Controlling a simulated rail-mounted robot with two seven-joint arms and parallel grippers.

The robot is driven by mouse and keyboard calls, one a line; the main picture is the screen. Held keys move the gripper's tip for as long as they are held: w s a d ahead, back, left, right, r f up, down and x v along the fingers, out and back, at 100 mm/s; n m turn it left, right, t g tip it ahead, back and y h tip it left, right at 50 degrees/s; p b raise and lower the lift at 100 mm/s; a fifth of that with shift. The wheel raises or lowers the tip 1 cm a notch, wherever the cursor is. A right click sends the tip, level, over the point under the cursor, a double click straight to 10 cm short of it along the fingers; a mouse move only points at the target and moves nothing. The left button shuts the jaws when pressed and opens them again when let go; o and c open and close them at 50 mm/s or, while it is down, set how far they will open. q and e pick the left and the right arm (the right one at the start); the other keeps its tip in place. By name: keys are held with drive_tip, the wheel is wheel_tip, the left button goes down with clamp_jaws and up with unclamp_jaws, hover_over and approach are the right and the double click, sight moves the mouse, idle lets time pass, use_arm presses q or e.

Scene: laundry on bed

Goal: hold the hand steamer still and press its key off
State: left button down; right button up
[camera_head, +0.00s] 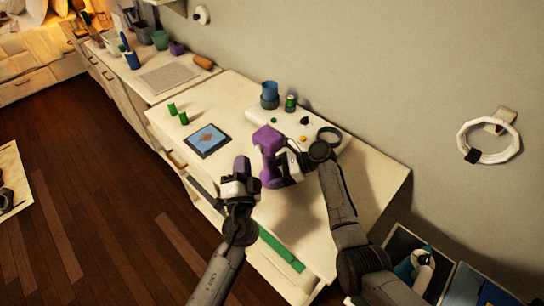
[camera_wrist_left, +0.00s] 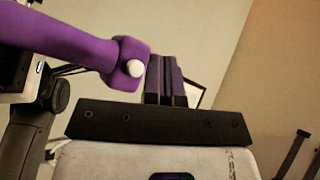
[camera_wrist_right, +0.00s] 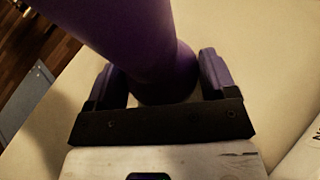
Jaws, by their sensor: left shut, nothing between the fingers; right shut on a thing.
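The purple hand steamer (camera_head: 268,140) is held up above the white cabinet top, its handle running down from a wider head. My right gripper (camera_head: 284,168) is shut around its handle; in the right wrist view the purple handle (camera_wrist_right: 150,50) sits between the two fingers. My left gripper (camera_head: 242,164) is shut and empty, left of the steamer and apart from it in the head view. In the left wrist view, a round white key (camera_wrist_left: 135,69) shows on the end of the steamer (camera_wrist_left: 75,45), just left of the shut fingers (camera_wrist_left: 164,80).
A blue tablet (camera_head: 207,140) and green cylinders (camera_head: 177,112) lie on the cabinet top (camera_head: 232,95). Behind the steamer are a white board (camera_head: 262,116) and a blue cup (camera_head: 269,95). Open bins (camera_head: 405,250) stand at the lower right.

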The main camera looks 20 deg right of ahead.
use_arm(q)
drive_tip(key=shift+w+d+r, duration=0.1)
drive_tip(key=shift+w+d, duration=0.15)
drive_tip(key=shift+d, duration=0.25)
drive_tip(key=shift+w+d, duration=0.25)
drive_tip(key=shift+d, duration=0.2)
drive_tip(key=shift+w+d, duration=0.1)
drive_tip(key=shift+d, duration=0.1)
idle(1.4)
drive_tip(key=shift+w+d, duration=0.1)
drive_tip(key=shift+d, duration=0.15)
drive_tip(key=shift+a, duration=0.2)
drive_tip(key=shift+s+a, duration=0.2)
idle(0.5)
drive_tip(key=s+a, duration=0.2)
drive_tip(key=a, duration=0.3)
drive_tip(key=shift+s+a+f, duration=0.2)
drive_tip(key=shift+s+f, duration=0.05)
drive_tip(key=shift+s, duration=0.1)
use_arm(e)
drive_tip(key=o, duration=0.7)
drive_tip(key=shift+c, duration=0.2)
